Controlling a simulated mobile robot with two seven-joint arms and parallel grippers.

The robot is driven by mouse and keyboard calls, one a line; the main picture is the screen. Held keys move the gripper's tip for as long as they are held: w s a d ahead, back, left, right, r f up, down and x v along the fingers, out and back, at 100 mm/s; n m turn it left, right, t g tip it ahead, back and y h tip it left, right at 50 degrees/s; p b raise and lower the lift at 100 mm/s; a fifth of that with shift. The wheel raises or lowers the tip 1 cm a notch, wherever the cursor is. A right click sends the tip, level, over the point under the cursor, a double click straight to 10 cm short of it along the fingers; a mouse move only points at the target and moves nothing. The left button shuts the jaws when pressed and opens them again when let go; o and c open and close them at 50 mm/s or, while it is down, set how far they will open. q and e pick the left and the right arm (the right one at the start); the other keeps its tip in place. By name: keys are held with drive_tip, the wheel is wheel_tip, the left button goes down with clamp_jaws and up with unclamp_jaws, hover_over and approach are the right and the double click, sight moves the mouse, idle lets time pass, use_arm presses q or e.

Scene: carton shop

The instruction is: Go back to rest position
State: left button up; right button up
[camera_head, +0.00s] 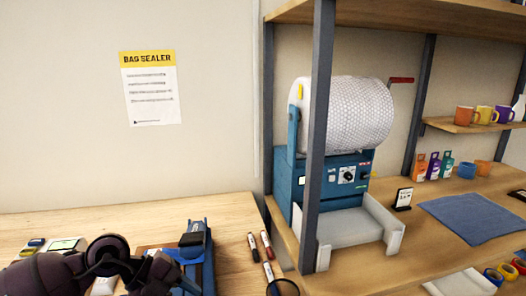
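Dark purple links of my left arm (105,262) show at the bottom left, low over the wooden table. My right arm and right gripper are not in the picture.
A blue device (193,245) stands on the table (225,215) beside my arm, with several markers (266,243) to its right. A blue mat (475,220) lies right.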

use_arm(q)
drive_tip(key=s+d+r+n+t+h, duration=0.1)
drive_tip(key=d+r+n+t+h, duration=0.35)
drive_tip(key=r+t+h, duration=0.3)
drive_tip(key=w+a+f+n+t+y, duration=0.1)
drive_tip(key=a+n+t+y, duration=1.05)
drive_tip(key=n, duration=0.55)
drive_tip(key=s+a+f+n+g+y, duration=0.3)
drive_tip(key=a+f+n+g+y, duration=0.1)
drive_tip(key=f+n+y, duration=0.3)
drive_tip(key=s+f+g, duration=0.6)
drive_tip(key=s+f, duration=0.1)
drive_tip(key=s, duration=0.3)
drive_tip(key=s+f+g, duration=0.6)
drive_tip(key=s, duration=0.4)
drive_tip(key=w+f+t+h, duration=0.1)
drive_tip(key=w+f+t, duration=0.7)
drive_tip(key=f, duration=0.2)
drive_tip(key=shift+w+a+f, duration=0.15)
drive_tip(key=shift+a, duration=0.3)
